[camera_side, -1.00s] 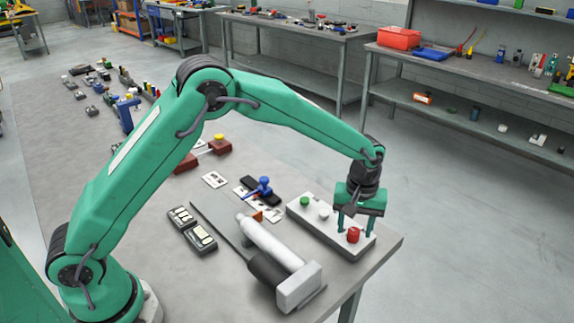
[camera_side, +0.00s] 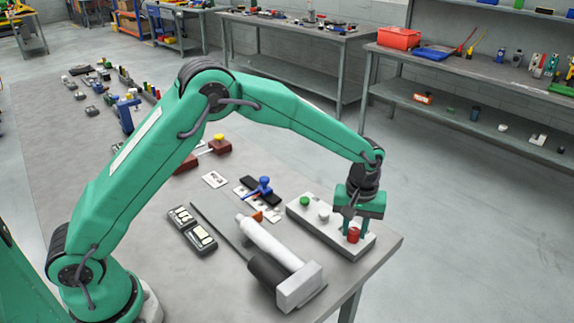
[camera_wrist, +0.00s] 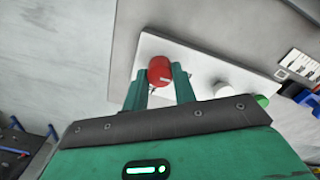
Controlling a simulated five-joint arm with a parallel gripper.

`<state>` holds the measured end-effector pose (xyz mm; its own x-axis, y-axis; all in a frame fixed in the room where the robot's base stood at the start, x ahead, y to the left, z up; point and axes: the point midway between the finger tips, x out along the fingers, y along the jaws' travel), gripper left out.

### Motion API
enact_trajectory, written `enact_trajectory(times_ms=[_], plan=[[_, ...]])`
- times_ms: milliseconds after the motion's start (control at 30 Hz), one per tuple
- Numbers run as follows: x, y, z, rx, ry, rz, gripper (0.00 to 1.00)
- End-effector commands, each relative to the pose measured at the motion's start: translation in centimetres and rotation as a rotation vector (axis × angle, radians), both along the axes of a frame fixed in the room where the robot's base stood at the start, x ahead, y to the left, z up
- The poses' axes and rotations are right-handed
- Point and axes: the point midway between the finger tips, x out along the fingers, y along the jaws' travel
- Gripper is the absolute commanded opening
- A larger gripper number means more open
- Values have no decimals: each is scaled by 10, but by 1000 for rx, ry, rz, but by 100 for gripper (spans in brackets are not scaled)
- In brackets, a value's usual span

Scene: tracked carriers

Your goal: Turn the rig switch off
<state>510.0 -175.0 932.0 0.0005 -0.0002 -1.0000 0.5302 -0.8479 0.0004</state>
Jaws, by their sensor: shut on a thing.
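A pale switch panel (camera_side: 296,213) lies near the right end of the table. It carries a green knob (camera_side: 305,201), a white knob (camera_side: 324,215) and a red knob (camera_side: 353,235) in a row, the red one nearest the table's corner. My gripper (camera_side: 354,234) points down over the panel and is shut on the red knob. In the wrist view the red knob (camera_wrist: 160,69) sits between the two green fingers (camera_wrist: 160,78). The white knob (camera_wrist: 221,89) shows to the right, and the green knob (camera_wrist: 262,101) is partly cut off by my gripper's body.
A white cylinder with a dark collar and pale block (camera_side: 298,288) lies left of the panel. A blue-handled device (camera_side: 263,187) and two grey boxes with pale buttons (camera_side: 200,239) stand farther left. The table's right edge is close to the panel.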

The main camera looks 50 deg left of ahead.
Motion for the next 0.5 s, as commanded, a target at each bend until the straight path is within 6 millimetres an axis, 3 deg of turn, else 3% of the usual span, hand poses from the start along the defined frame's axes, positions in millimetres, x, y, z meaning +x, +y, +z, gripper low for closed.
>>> enact_trajectory(times_ms=[500], plan=[[0,0,0,0,1,-318,4]])
